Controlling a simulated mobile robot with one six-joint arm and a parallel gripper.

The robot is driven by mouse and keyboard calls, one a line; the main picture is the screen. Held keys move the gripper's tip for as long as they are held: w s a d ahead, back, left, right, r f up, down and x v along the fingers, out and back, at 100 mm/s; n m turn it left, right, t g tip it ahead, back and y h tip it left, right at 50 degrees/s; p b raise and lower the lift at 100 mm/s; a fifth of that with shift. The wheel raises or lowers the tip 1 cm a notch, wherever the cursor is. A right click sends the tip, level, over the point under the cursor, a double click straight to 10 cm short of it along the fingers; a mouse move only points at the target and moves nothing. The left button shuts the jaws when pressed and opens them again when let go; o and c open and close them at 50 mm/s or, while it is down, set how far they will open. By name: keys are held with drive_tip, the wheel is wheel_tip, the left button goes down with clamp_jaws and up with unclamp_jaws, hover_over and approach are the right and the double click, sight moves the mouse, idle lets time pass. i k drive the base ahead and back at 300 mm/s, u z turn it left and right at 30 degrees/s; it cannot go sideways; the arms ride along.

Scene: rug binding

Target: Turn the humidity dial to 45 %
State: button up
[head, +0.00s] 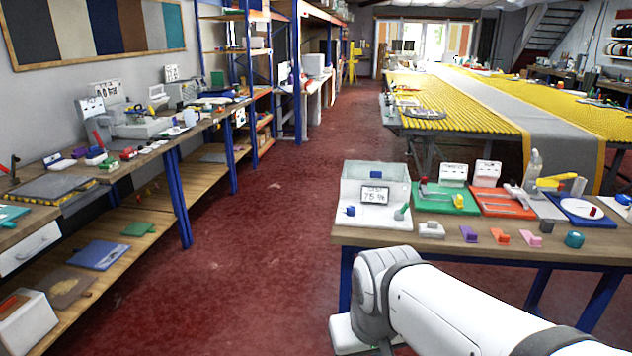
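A pale, clear-walled box (376,170) stands at the left end of the near right workbench. A small display (375,194) on its front appears to read 75 %, with a smaller line of text above it that I cannot read surely. A blue knob (350,210) sits on the box's white base, left of the display. A grey lever or knob with a green part (401,212) sits to the right. I cannot tell surely which one is the humidity dial. My white arm is low in front of the bench; my gripper is not visible.
The workbench (480,247) also holds a green tray (445,197), an orange tray (502,204), a white plate (581,208) and several small coloured blocks along its front edge. A cluttered long bench runs along the left wall. Red floor (265,240) between the benches is clear.

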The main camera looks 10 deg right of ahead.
sight(350, 209)
drive_tip(key=z, duration=0.05)
drive_tip(key=i, duration=1.5)
drive_tip(key=z, duration=0.6)
drive_tip(key=k, duration=0.8)
drive_tip(key=z, duration=0.15)
drive_tip(key=i, duration=0.85)
drive_tip(key=u, duration=0.1)
